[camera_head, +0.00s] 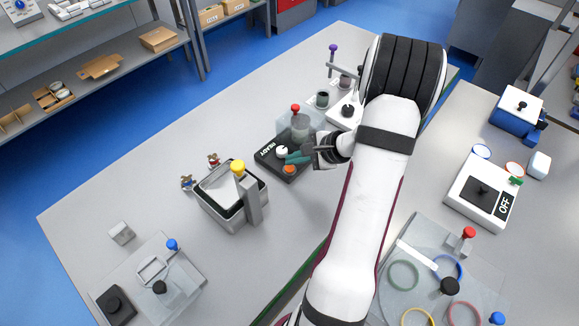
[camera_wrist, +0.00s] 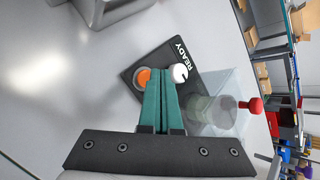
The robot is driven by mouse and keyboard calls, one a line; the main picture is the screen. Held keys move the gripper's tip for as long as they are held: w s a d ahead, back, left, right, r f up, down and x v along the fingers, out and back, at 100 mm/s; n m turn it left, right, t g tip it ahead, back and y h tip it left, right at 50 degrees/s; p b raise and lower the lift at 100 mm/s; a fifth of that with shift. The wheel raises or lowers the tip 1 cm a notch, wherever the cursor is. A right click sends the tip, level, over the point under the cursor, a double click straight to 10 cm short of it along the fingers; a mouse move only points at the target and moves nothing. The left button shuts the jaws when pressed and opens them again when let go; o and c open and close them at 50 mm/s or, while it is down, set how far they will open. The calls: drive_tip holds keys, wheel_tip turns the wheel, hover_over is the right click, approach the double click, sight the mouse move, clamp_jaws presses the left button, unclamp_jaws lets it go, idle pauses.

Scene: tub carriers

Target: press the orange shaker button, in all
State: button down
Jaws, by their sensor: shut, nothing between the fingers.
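The orange button (camera_head: 289,169) sits on a black shaker base (camera_head: 266,165) marked READY, beside a white knob (camera_head: 281,151). In the wrist view the orange button (camera_wrist: 142,77) shows just left of my finger tips, and the white knob (camera_wrist: 180,73) just right of them. My gripper (camera_head: 293,158) has teal fingers, shut and empty, reaching over the base close to the orange button. Its fingers also fill the middle of the wrist view (camera_wrist: 160,72). I cannot tell whether a fingertip touches the button.
A clear cover with a red knob (camera_head: 295,108) stands over a grey cup on the base's far side. A metal tub (camera_head: 222,211) with a yellow-topped post stands to the left. A white device marked OFF (camera_head: 483,192) is on the right table. The table's left middle is clear.

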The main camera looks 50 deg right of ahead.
sight(293, 169)
drive_tip(key=shift+f, duration=0.4)
drive_tip(key=shift+f, duration=0.45)
idle(0.5)
idle(0.3)
drive_tip(key=shift+r, duration=0.85)
drive_tip(key=shift+r, duration=2.55)
drive_tip(key=shift+w, duration=0.1)
